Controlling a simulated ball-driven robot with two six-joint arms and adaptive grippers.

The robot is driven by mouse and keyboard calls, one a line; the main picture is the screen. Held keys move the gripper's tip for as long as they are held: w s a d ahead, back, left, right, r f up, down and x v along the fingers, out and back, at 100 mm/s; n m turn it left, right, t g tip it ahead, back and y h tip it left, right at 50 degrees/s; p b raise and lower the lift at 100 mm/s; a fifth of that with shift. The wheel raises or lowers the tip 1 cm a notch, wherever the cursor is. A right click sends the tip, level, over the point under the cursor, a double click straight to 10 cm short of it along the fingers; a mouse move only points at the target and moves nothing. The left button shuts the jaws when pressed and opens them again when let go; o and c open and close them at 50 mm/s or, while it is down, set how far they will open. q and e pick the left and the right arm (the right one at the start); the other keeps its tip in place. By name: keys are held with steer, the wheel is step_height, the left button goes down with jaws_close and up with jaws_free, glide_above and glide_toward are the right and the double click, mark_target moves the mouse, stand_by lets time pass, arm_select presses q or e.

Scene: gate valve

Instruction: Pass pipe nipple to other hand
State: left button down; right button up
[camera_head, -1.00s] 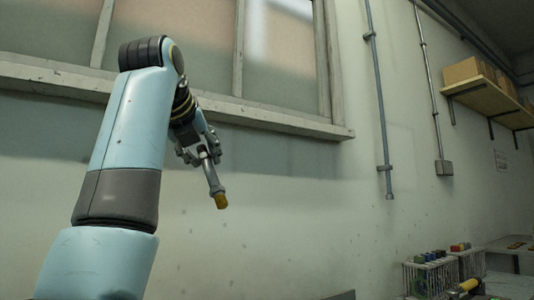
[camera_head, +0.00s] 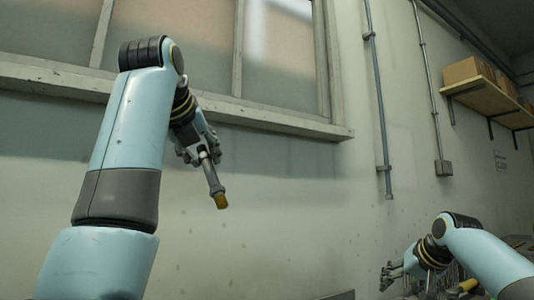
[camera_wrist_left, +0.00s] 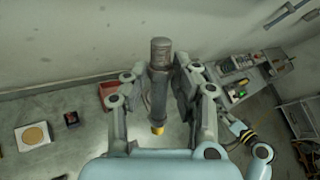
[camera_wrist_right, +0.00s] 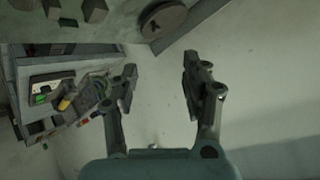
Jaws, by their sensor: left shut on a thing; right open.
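The pipe nipple (camera_head: 213,180) is a grey metal tube with a brass-yellow end pointing down. My left gripper (camera_head: 203,152) is shut on it near its upper end and holds it tilted in the air before the wall. In the left wrist view the nipple (camera_wrist_left: 160,75) stands between the fingers, its grey end up and its yellow end down. My right gripper (camera_head: 386,276) is low at the right in the head view, well apart from the nipple. In the right wrist view the right gripper (camera_wrist_right: 160,75) is open, with nothing between its fingers.
A workbench (camera_wrist_left: 240,75) with tools shows in the left wrist view, near a red bin (camera_wrist_left: 108,94) on the floor. A shelf with cardboard boxes (camera_head: 470,70) hangs at the right. The space between my two grippers looks clear.

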steer(key=s+a+r+n+y, duration=0.1)
steer(key=a+r+n+y, duration=0.2)
steer(key=a+r, duration=0.6)
steer(key=n+g+y, duration=0.6)
steer(key=n+y, duration=0.2)
steer(key=n, duration=0.4)
glide_toward(216, 177)
steer(key=x, duration=1.1)
steer(key=shift+a+f, duration=0.1)
jaws_close()
